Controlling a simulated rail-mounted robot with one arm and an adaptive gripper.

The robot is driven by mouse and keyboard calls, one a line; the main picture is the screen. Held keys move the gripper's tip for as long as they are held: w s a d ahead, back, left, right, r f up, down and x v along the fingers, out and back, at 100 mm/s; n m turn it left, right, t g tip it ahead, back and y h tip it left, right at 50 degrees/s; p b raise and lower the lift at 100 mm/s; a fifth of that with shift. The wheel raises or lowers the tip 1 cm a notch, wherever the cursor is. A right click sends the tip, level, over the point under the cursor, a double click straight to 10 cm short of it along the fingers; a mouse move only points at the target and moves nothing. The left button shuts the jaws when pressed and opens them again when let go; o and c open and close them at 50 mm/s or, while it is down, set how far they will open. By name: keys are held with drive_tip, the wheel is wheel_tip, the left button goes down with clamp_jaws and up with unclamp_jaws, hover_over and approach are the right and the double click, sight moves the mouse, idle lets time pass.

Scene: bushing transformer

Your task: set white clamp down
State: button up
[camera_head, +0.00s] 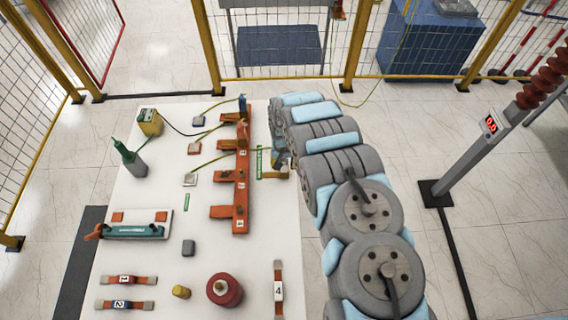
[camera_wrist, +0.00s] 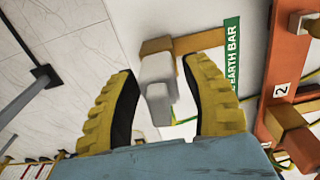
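In the wrist view, a white-grey clamp (camera_wrist: 158,82) stands between the two yellow ribbed fingers of my gripper (camera_wrist: 160,72). It is at a brass-coloured bar (camera_wrist: 205,40) beside the green "EARTH BAR" label (camera_wrist: 232,50). The fingers are spread, with a visible gap on each side of the clamp. In the head view my gripper (camera_head: 277,160) is at the right edge of the white table, just right of the earth bar label (camera_head: 259,162). The clamp there is mostly hidden by my gripper and arm.
An orange numbered rack (camera_head: 241,180) stands left of my gripper. A yellow-green cable (camera_head: 222,156) crosses it. The white table (camera_head: 165,260) also carries a red round part (camera_head: 224,289) and a teal tool (camera_head: 136,231). A grey post (camera_head: 470,155) stands at right.

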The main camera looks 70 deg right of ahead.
drive_tip(key=shift+r+b, duration=0.7)
drive_tip(key=shift+r, duration=2.45)
wheel_tip(320, 180, up, 4)
drive_tip(key=shift+r+p, duration=0.2)
drive_tip(key=shift+p, duration=0.1)
drive_tip(key=shift+r+p, duration=0.45)
drive_tip(key=shift+r, duration=0.35)
